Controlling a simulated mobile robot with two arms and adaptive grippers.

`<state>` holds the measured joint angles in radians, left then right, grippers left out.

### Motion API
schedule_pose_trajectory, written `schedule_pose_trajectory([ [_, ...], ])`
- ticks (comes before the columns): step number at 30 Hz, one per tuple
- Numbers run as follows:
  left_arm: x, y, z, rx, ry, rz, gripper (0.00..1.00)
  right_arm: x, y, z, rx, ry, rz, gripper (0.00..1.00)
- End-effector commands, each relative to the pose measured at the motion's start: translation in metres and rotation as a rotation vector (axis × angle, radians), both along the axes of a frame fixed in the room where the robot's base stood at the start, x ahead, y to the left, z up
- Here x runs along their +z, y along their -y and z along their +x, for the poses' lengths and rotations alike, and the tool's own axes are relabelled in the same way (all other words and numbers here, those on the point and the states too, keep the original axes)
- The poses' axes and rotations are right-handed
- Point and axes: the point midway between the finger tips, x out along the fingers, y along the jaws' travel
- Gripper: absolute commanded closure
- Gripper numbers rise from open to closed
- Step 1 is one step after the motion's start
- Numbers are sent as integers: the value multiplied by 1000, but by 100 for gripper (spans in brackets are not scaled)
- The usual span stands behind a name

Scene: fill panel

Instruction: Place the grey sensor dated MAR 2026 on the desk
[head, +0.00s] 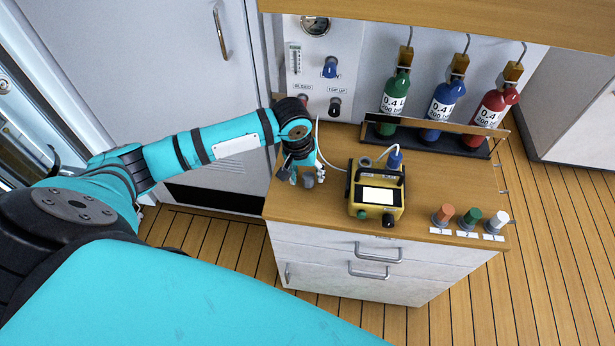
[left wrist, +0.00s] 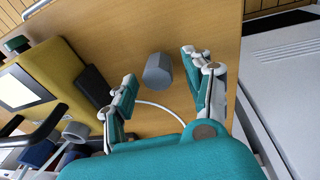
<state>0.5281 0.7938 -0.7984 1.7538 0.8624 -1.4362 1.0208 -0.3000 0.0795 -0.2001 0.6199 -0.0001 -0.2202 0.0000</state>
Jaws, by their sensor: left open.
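A small grey cylinder, which looks like the grey sensor (left wrist: 158,70), is on the wooden desk (left wrist: 206,22) in the left wrist view. No date can be read on it. My left gripper (head: 303,175) is low over the left side of the desk in the head view. Its fingers are open on either side of the grey cylinder, with gaps visible on both sides. In the head view the fingers mostly hide the cylinder. The yellow instrument (head: 377,196) stands to the right of the gripper, with a lit screen and a handle. My right gripper is not in view.
Orange (head: 443,214), green (head: 469,219) and white (head: 496,222) capped pieces stand at the desk's front right, by white labels. Green, blue and red bottles (head: 442,105) stand in a rack behind. A white hose runs between gripper and instrument. The desk's front centre is clear.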

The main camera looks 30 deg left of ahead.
Motion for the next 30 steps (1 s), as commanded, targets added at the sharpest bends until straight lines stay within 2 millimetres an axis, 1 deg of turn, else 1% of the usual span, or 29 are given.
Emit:
schedule_pose_trajectory([
  [1, 12, -1, -1, -2, 4, 1, 48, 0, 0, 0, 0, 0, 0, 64],
  [6, 49, -3, -6, -2, 5, 0, 48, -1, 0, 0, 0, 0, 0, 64],
  [9, 68, -4, -9, -2, 5, 0, 48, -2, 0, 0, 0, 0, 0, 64],
  [13, 86, -5, -12, 0, 2, 0, 48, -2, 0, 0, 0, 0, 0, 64],
  [18, 97, -5, -15, -1, 0, 0, 48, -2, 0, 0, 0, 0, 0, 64],
  [30, 98, -5, -15, 0, 0, 0, 48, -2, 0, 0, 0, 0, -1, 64],
])
